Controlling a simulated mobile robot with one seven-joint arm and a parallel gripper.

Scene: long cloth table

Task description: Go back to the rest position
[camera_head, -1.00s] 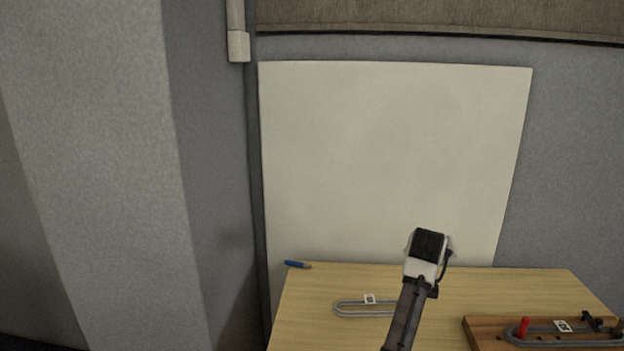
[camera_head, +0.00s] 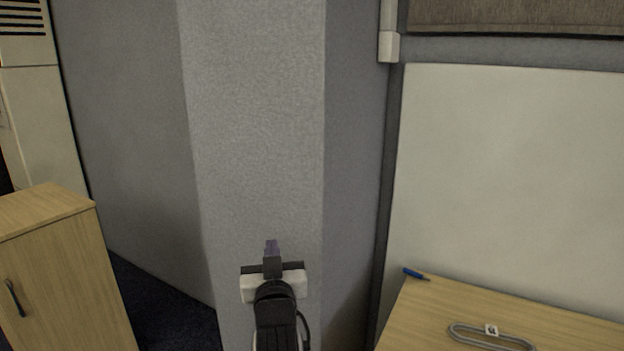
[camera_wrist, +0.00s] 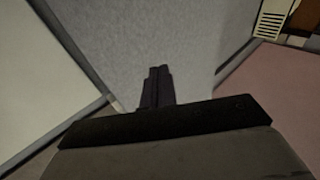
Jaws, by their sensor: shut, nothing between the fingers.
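My gripper (camera_head: 272,247) is in the lower middle of the head view, in front of the pale wall column and left of the table. Its two dark fingers are together, with nothing between them. In the wrist view the shut fingers (camera_wrist: 158,72) point toward the grey wall, and no object is near them.
The wooden table (camera_head: 450,310) is at lower right, with a blue pen (camera_head: 416,274) near its far left corner and a grey cable loop (camera_head: 470,338) with a white tag. A wooden cabinet (camera_head: 60,280) stands at left. Dark floor (camera_head: 165,300) shows between cabinet and column.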

